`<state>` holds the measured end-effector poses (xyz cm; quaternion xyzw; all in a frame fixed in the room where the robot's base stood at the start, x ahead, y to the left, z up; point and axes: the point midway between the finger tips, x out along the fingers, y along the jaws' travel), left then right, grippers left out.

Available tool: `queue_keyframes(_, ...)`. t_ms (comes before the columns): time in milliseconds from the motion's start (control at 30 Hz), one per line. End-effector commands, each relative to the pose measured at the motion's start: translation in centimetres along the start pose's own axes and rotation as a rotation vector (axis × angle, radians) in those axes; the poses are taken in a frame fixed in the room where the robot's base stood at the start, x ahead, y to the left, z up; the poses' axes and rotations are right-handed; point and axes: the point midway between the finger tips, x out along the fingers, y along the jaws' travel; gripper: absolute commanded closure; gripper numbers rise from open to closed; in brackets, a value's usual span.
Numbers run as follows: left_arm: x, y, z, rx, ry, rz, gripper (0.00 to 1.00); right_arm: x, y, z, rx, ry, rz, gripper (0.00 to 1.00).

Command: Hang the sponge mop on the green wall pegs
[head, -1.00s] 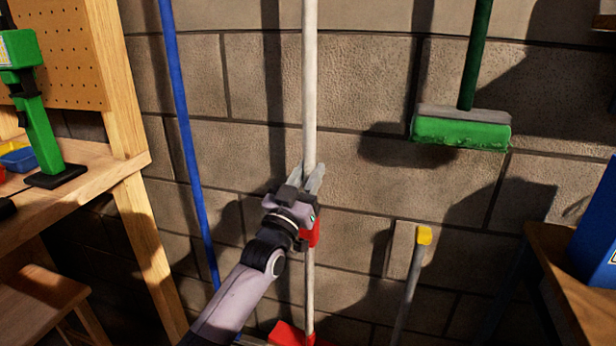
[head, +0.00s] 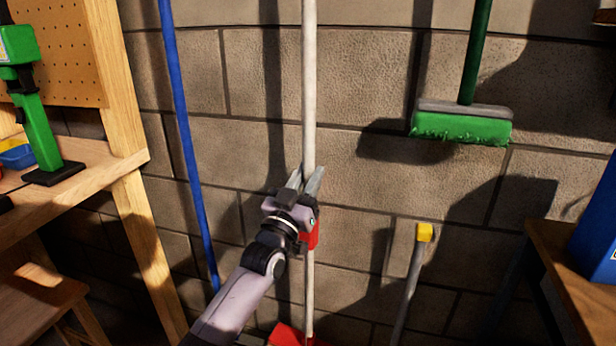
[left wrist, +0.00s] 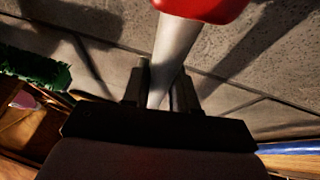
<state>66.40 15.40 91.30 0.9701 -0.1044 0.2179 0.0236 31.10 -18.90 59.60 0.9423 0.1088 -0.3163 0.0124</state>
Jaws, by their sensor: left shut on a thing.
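The mop with a long white handle (head: 309,80) stands near upright in front of the block wall in the head view. A red part (head: 312,238) sits on its handle just below my gripper. A red piece (head: 287,335) shows at its foot, cut off by the picture edge. My left gripper (head: 308,180) is shut on the handle at mid-height. The left wrist view shows the handle (left wrist: 172,55) between the fingers (left wrist: 162,88) and the red part (left wrist: 205,8) close by. The green wall pegs are not in view, nor is my right gripper.
A green broom (head: 462,125) hangs on the wall at right. A blue pole (head: 185,130) leans at left. A yellow-tipped pole (head: 423,234) stands low right. A wooden bench (head: 100,190) is at left, and a table (head: 565,270) with a blue container (head: 597,225) is at right.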

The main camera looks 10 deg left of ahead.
Motion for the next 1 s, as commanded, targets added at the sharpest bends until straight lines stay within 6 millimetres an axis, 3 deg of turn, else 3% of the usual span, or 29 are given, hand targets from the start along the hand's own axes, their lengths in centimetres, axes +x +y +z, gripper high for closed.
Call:
queue_keyframes(167, -0.1, 0.0, 0.1, 0.000, 0.006, 0.000, 1.00, 0.1, 0.0, 0.3, 0.000, -0.002, 0.000, 0.57)
queue_keyframes(200, -0.1, 0.0, 0.1, 0.000, 0.006, 0.000, 0.60, 0.1, 0.0, 0.2, 0.000, -0.002, 0.000, 0.57)
queue_keyframes(267, -0.1, 0.0, 0.1, 0.000, 0.005, 0.000, 0.43, 0.1, 0.0, 0.2, 0.000, -0.002, 0.000, 0.57)
queue_keyframes(667, -0.8, 0.0, 0.4, 0.000, -0.003, 0.000, 0.43, 0.1, 0.0, 0.2, 0.000, -0.002, 0.000, 0.57)
queue_keyframes(1000, -5.1, 0.0, 0.3, 0.000, -0.001, 0.000, 0.43, -0.2, 0.0, -0.1, -0.001, -0.001, 0.000, 0.57)
